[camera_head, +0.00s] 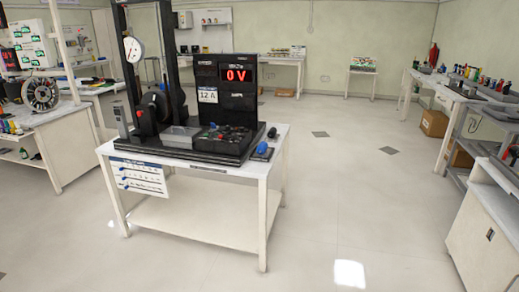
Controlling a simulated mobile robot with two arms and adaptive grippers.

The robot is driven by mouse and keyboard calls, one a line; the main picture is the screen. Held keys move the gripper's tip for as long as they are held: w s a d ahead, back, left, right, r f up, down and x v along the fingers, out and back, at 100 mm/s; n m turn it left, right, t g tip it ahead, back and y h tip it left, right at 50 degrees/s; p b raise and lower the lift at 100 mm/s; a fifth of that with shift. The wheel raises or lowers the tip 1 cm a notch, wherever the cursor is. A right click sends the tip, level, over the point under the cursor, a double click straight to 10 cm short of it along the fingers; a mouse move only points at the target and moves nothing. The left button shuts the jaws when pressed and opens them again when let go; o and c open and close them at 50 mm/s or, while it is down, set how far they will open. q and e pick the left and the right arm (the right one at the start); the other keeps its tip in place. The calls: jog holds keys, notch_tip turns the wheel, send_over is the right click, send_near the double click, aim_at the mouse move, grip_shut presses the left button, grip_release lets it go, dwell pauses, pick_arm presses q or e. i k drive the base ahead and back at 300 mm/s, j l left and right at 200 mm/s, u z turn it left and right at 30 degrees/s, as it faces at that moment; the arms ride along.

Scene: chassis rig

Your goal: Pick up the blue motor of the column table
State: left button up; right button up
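The table (216,214) with the black column rig (222,100) stands a little left of the middle in the head view. It has a pale top and a lower shelf. A small blue thing (262,148), which looks like the blue motor, lies near the right end of the top, to the right of the rig's black base. A dark round piece (271,132) is just behind it. Both are too small to make out in detail. Neither of my grippers is in view.
A side table with a spool (40,93) stands at the left. Benches with small items (480,82) line the right wall, and a pale cabinet (486,240) is at the front right. The floor (350,200) right of the column table is clear.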

aim_at(262, 150)
jog(key=i+j, duration=0.2)
jog(key=i, duration=0.35)
jog(key=i+j+u, duration=0.1)
jog(key=i+j, duration=0.15)
jog(key=i, duration=0.25)
jog(key=i+j, duration=0.2)
jog(key=i, duration=0.35)
